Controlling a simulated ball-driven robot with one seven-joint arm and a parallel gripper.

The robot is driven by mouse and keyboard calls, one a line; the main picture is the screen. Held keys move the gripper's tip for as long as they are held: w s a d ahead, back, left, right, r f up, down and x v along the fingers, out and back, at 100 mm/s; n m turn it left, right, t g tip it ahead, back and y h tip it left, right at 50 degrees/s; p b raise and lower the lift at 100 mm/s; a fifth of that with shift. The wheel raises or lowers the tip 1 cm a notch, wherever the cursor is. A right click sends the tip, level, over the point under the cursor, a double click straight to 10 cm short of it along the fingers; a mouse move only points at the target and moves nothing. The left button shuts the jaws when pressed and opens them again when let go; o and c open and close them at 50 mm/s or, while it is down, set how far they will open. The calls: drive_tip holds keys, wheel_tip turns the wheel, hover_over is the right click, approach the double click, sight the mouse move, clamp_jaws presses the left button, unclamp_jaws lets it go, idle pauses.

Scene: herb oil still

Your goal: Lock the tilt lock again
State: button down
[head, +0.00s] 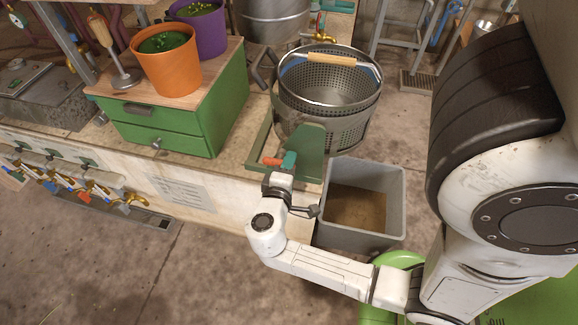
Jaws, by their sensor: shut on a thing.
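The perforated metal basket (330,88) with a wooden bail grip sits in a green tilting frame (308,150) at the bench's right end. On the frame's near side are a small orange-red piece (272,161) and a teal piece (290,159); these appear to belong to the tilt lock. My gripper (280,171) is at these pieces, shut on the tilt lock. Its fingertips are small and partly hidden, so which piece lies between them is unclear. Whether the lock is engaged cannot be told. The basket looks upright.
A grey open bin (360,205) with brown contents stands on the floor just right of my gripper. A green drawer cabinet (170,110) carries an orange pot (166,66) and a purple pot (203,22). A row of valves (80,185) lines the bench front. The floor at lower left is free.

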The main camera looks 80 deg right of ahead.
drive_tip(key=shift+f, duration=0.25)
idle(0.3)
drive_tip(key=c, duration=1)
unclamp_jaws()
drive_tip(key=shift+r, duration=0.1)
drive_tip(key=shift+a, duration=0.1)
drive_tip(key=a, duration=0.3)
drive_tip(key=a+r, duration=0.1)
drive_tip(key=a, duration=0.3)
drive_tip(key=a+r, duration=0.1)
drive_tip(key=a, duration=0.2)
drive_tip(key=shift+w+a, duration=0.2)
drive_tip(key=shift+a, duration=0.05)
drive_tip(key=shift+r, duration=0.1)
drive_tip(key=a+r+y+p, duration=0.1)
drive_tip(key=a+y+p, duration=0.1)
drive_tip(key=y, duration=0.3)
drive_tip(key=a+r+t+y+p, duration=0.1)
drive_tip(key=a+y+p, duration=0.2)
drive_tip(key=y+p, duration=0.1)
drive_tip(key=a+r+y+p, duration=0.1)
drive_tip(key=a+y+p, duration=0.2)
drive_tip(key=y, duration=0.3)
drive_tip(key=shift+s+r+n+t+y+p, duration=0.15)
drive_tip(key=shift+n+t+y+p, duration=0.2)
drive_tip(key=shift+p, duration=0.2)
